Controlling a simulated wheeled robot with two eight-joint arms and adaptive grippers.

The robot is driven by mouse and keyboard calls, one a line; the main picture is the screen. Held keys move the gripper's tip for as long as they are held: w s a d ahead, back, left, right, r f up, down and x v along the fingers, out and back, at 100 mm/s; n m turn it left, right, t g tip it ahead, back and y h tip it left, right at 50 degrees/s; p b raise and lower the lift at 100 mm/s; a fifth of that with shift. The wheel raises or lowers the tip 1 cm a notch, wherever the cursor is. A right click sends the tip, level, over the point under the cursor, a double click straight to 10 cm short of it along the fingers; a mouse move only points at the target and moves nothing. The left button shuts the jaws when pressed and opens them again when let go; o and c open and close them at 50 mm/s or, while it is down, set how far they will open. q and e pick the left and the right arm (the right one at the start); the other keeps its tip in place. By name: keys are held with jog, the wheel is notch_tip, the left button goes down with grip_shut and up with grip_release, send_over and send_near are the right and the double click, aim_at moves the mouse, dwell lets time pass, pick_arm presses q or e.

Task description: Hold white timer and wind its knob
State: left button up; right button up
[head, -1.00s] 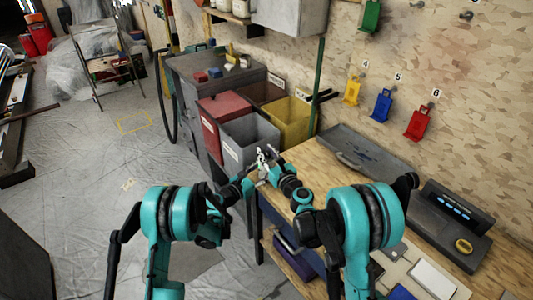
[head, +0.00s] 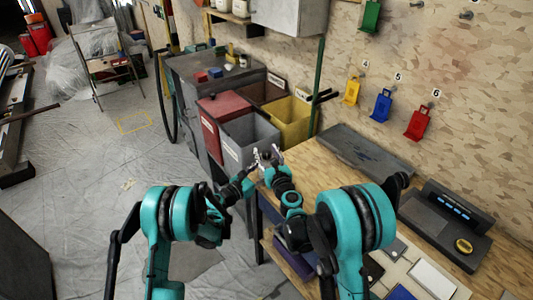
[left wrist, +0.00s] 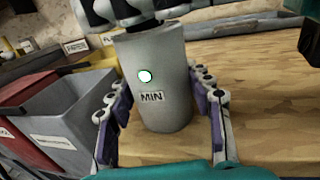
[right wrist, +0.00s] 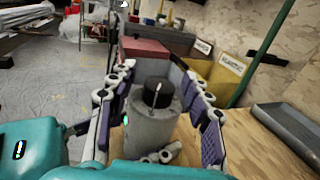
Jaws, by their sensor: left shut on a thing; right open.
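The timer is a pale grey-white cylinder (left wrist: 168,62) with a MIN label and a round white-green light on its side, upright at the workbench's near left corner. Its black knob (right wrist: 157,90) with a white mark is on top. My left gripper (left wrist: 162,112) is shut on the timer's body, one finger on each side. My right gripper (right wrist: 157,84) is open, its fingers on either side of the knob and upper timer with visible gaps. In the head view both grippers meet at the small timer (head: 266,157), which they mostly hide.
Grey (head: 247,140), red (head: 212,125) and yellow (head: 290,120) bins stand just beyond the bench corner. A dark grey tray (head: 365,152) and a display console (head: 445,225) lie along the wooden bench (head: 310,165). Bare wood lies right of the timer.

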jog(key=v, duration=1.2)
jog(key=shift+w, duration=0.1)
pick_arm(q)
jog(key=o, duration=1.3)
jog(key=shift+o, duration=0.2)
jog(key=shift+a, duration=0.1)
